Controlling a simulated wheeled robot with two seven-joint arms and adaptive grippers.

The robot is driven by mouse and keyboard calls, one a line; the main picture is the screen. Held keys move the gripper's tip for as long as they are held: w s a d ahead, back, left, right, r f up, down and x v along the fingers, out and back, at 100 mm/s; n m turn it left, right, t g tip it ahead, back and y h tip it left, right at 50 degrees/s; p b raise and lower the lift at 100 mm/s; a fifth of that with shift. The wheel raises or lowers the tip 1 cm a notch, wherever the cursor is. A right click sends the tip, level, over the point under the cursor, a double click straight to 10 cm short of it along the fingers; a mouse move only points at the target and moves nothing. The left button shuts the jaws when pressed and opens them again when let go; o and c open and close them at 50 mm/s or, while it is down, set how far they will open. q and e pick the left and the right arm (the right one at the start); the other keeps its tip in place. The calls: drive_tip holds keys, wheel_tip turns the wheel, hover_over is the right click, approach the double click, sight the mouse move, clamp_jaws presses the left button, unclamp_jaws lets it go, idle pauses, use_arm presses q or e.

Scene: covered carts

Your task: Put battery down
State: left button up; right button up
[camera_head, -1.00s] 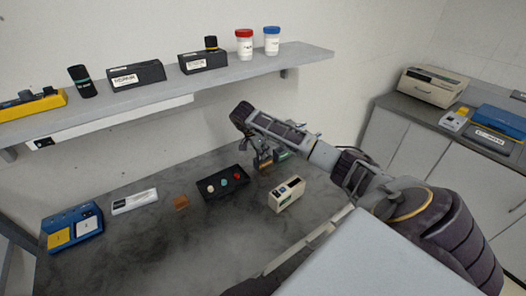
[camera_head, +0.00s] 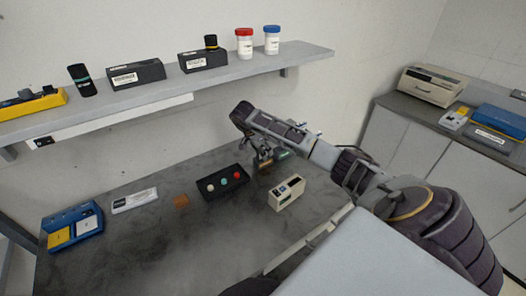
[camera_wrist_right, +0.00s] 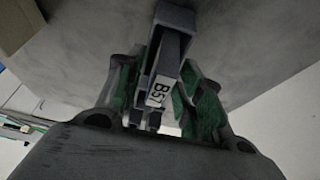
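The battery (camera_wrist_right: 171,50) is a dark grey, slim block with a white label reading "B57" in the right wrist view. It sits between the green-padded fingers of my right gripper (camera_wrist_right: 168,95), which look closed against its sides. In the head view my right gripper (camera_head: 262,157) is low over the back right of the dark worktop (camera_head: 155,245), right of a black box with coloured buttons (camera_head: 222,182). The battery cannot be made out there. Whether it touches the surface is unclear. My left gripper is out of view.
A beige device (camera_head: 286,193) stands just in front of my right gripper. A green-topped item (camera_head: 282,154) is partly hidden behind it. A blue tray (camera_head: 73,229), a white device (camera_head: 134,201) and a small brown square (camera_head: 181,200) lie to the left. A shelf (camera_head: 225,75) runs above.

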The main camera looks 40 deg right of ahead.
drive_tip(key=shift+r, duration=0.1)
drive_tip(key=b+v, duration=0.1)
drive_tip(key=v, duration=0.6)
drive_tip(key=shift+r, duration=0.2)
drive_tip(key=shift+a, duration=0.1)
idle(0.4)
drive_tip(key=shift+s, duration=0.1)
